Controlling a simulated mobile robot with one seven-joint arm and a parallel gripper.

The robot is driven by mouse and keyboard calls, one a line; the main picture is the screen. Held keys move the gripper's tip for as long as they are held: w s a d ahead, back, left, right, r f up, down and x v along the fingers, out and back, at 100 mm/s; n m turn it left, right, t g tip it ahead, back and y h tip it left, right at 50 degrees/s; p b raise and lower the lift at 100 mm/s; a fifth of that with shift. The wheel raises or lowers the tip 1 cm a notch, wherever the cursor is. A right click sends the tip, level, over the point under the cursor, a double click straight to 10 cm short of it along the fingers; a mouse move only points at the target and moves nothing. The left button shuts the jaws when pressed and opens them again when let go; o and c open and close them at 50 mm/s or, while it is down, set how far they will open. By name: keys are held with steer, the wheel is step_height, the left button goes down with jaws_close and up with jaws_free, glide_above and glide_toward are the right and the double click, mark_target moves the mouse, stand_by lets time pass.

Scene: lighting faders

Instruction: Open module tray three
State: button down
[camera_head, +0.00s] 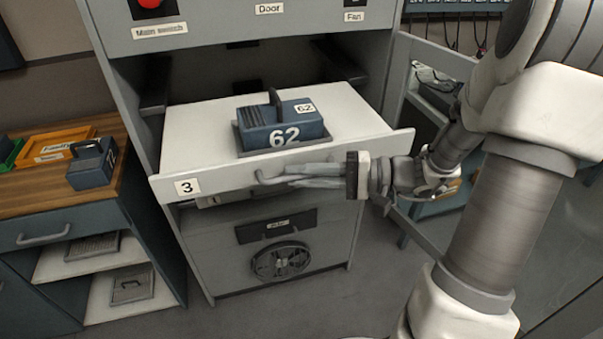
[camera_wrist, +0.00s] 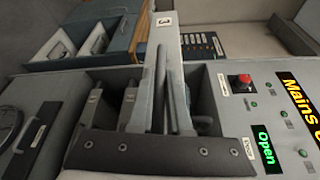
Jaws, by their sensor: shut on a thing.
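Module tray three (camera_head: 185,160) is a pale tray with a "3" label on its front, and it sticks well out of the grey cabinet. A blue module marked 62 (camera_head: 290,132) stands on it. My gripper (camera_head: 292,177) lies along the tray's front from the right and is shut on the tray handle (camera_head: 268,177), which the fingers partly hide. In the wrist view the tray front (camera_wrist: 167,38) runs upward with its "3" label at the top. There the handle bar (camera_wrist: 160,72) shows between my fingers.
The cabinet (camera_head: 230,25) has a red button above the tray and a fan grille (camera_head: 280,261) below it. A side bench at left holds another blue module (camera_head: 92,165) and an orange bin (camera_head: 58,145). A cabinet door (camera_head: 432,55) stands open at right. Bare floor lies in front.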

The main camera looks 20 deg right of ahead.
steer(key=c, duration=0.9)
jaws_free()
steer(key=shift+o, duration=0.2)
steer(key=p+v, duration=0.1)
steer(key=v, duration=1.6)
steer(key=shift+d, duration=0.2)
